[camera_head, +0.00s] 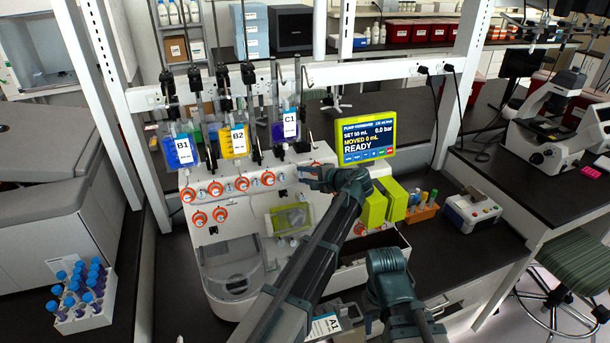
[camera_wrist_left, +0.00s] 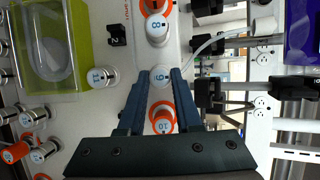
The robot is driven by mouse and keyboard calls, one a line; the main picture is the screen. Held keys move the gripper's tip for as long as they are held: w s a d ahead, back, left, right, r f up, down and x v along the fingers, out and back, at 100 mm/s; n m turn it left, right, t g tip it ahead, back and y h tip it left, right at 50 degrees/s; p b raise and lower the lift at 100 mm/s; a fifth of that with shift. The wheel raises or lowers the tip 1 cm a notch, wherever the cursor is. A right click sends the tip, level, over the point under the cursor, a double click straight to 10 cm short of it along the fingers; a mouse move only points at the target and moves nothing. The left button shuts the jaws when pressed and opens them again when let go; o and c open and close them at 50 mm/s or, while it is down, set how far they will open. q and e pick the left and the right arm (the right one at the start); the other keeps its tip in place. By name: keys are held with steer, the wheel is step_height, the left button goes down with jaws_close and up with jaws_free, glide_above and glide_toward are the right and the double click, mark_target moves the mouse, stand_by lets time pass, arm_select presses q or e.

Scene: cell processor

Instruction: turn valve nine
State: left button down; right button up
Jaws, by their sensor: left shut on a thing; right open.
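Valve nine (camera_wrist_left: 160,77) is a round white knob marked 9 on the white front panel of the processor, in the left wrist view. My left gripper (camera_wrist_left: 160,84) has its two dark blue fingers shut on this knob, one on each side. In the head view my left gripper (camera_head: 312,177) is at the right part of the panel's upper valve row, and its hand hides valve nine. My right gripper (camera_head: 386,263) is open and lower right, in front of the machine, apart from the valves; its fingertips are hard to make out.
Valve eight (camera_wrist_left: 156,28) and orange-ringed valve ten (camera_wrist_left: 163,124) sit close on either side of my left fingers. Valve eleven (camera_wrist_left: 98,77) is nearby. The pump screen (camera_head: 366,138) reads READY. Bags B1 (camera_head: 179,150), B2 (camera_head: 233,142) and C1 (camera_head: 290,124) hang above the panel.

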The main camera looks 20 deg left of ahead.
arm_select(q)
steer(key=c, duration=0.6)
jaws_free()
